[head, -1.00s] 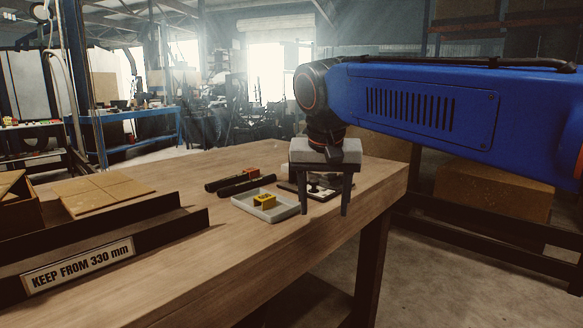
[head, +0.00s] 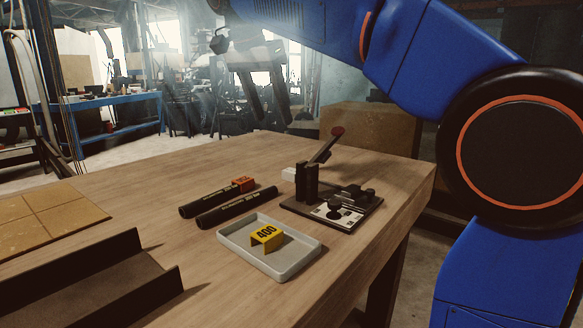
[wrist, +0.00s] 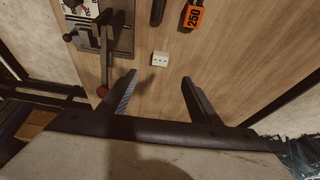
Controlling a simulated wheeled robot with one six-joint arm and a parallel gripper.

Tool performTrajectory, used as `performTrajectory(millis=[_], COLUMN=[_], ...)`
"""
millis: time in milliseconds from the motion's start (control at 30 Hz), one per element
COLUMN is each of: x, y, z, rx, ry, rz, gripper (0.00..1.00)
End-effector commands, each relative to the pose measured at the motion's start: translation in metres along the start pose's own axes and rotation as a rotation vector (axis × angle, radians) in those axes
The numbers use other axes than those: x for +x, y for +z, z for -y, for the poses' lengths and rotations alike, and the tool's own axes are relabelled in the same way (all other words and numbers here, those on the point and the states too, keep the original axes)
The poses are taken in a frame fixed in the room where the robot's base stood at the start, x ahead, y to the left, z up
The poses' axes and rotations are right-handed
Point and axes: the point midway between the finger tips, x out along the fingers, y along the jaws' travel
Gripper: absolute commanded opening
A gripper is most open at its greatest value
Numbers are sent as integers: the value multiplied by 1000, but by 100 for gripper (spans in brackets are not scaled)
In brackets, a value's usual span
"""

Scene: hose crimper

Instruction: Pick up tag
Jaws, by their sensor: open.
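A yellow tag marked 400 (head: 267,237) stands in a shallow grey tray (head: 291,274) on the workbench. An orange tag marked 250 (head: 244,183) sits at the far end of one black hose (head: 205,202); the orange tag also shows in the wrist view (wrist: 193,18) at the top. My gripper (head: 270,122) is raised beyond the bench's far side in the head view. In the wrist view its fingers (wrist: 158,77) are spread apart with nothing between them. The yellow tag is outside the wrist view.
The crimper (head: 362,215), with a red-knobbed lever (head: 338,132), stands right of the hoses. A small white block (head: 289,174) is behind it. A second hose (head: 237,206) lies beside the first. A dark channel rail (head: 90,270) and tan tiles (head: 45,215) are at left.

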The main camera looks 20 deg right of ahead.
Motion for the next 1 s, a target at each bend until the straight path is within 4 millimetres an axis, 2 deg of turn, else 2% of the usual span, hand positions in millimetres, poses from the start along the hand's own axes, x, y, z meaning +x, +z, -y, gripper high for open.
performTrajectory(millis=[167,700,1000], x=[9,101,123], y=[0,-1,-1], z=[2,1,1], rx=[12,11,10], ry=[4,4,3], rz=[-2,-2,-2], gripper=[57,57,57])
